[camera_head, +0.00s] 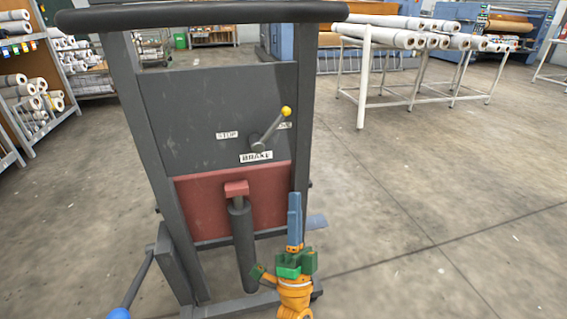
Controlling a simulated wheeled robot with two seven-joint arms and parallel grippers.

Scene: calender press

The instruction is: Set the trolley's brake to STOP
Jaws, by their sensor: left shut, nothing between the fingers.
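The trolley (222,90) stands upright in front of me, with a dark grey panel between two posts. The brake lever (271,130) is on this panel, its yellow knob (286,111) up and to the right of its pivot. The STOP label (227,135) is left of the lever. A BRAKE label (256,156) is below the pivot, and another label (285,125), partly hidden, is at the right. My left gripper (295,198) is shut and empty, pointing up, below and slightly right of the lever, apart from it. My right gripper is out of view.
The trolley's black handlebar (205,15) crosses above the panel. A red plate (206,205) with a dark cylinder (243,245) is below it. A blue-knobbed rod (119,313) sticks out lower left. A white rack of rolls (420,42) stands back right. The floor right is clear.

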